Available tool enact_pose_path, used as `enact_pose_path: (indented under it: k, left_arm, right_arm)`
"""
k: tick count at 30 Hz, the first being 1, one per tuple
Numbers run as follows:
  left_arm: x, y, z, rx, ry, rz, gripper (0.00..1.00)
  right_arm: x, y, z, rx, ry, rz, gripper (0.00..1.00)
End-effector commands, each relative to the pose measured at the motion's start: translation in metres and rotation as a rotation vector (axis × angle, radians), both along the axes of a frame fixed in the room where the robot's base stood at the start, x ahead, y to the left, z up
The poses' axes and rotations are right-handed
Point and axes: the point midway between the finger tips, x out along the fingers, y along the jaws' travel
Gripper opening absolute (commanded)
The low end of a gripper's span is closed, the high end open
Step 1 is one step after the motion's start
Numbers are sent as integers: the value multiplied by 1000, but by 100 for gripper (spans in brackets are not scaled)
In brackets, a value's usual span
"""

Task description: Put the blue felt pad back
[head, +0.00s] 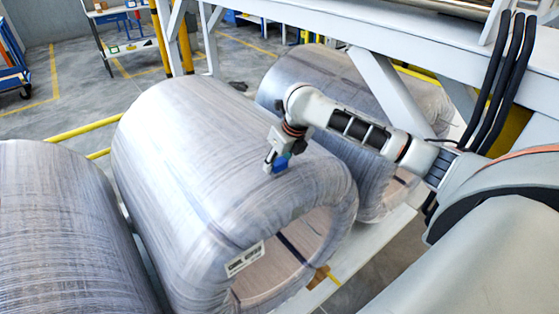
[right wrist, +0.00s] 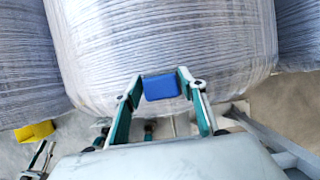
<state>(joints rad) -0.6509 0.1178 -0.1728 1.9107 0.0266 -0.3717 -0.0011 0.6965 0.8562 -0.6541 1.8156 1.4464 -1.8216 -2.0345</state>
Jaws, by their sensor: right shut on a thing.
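The blue felt pad (head: 280,166) is a small blue block in my right gripper (head: 272,161), at the upper front edge of the middle wrapped coil (head: 200,160). The right wrist view shows the pad (right wrist: 160,87) between the two fingertips of the right gripper (right wrist: 160,84), against the pale wrapped surface of a coil. The gripper is shut on it. I cannot tell whether the pad touches the coil. My left gripper is not seen in the head view.
Another wrapped coil (head: 60,230) lies at left and one more (head: 400,110) behind at right. The middle coil has a white label (head: 245,258) and a hollow core. A white beam (head: 400,45) crosses above. A yellow block (right wrist: 35,131) shows at the wrist view's lower left.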

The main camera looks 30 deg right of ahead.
Motion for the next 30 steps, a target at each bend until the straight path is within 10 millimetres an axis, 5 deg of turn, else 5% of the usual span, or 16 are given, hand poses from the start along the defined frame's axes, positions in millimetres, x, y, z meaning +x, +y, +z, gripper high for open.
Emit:
enact_pose_path:
  k: [4,5,7,19,30]
  left_arm:
    - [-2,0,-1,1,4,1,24]
    - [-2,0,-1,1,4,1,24]
    - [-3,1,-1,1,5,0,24]
    - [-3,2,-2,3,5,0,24]
    - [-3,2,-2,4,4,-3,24]
  right_arm:
    - [0,0,-2,0,0,0,24]
    - [0,0,-2,0,0,0,46]
    - [0,0,-1,0,0,0,58]
    - [-1,-1,4,-1,-1,1,58]
    - [-21,-2,56,-2,-4,0,58]
